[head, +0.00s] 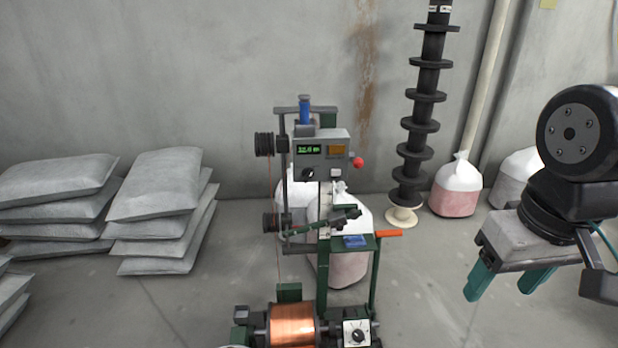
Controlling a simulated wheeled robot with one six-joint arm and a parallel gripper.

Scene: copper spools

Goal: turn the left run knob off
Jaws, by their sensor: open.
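A winding machine stands in the middle of the head view, with a grey control box (321,148) near its top. The box has a small black knob (308,174) at its lower left, and its pointing direction is too small to read. Lower down, a white-faced dial (357,333) with a black knob sits right of the copper spool (292,325). I cannot tell for certain which of these is the left run knob. My gripper (500,293) is at the right, open and empty, its teal fingers pointing down, well apart from both knobs.
A red button (357,162) sticks out from the control box's right side. An orange handle (388,233) juts from the machine's small table. A stack of black spools (417,125) stands behind to the right. Grey sacks (155,185) are piled at left. Floor between machine and gripper looks clear.

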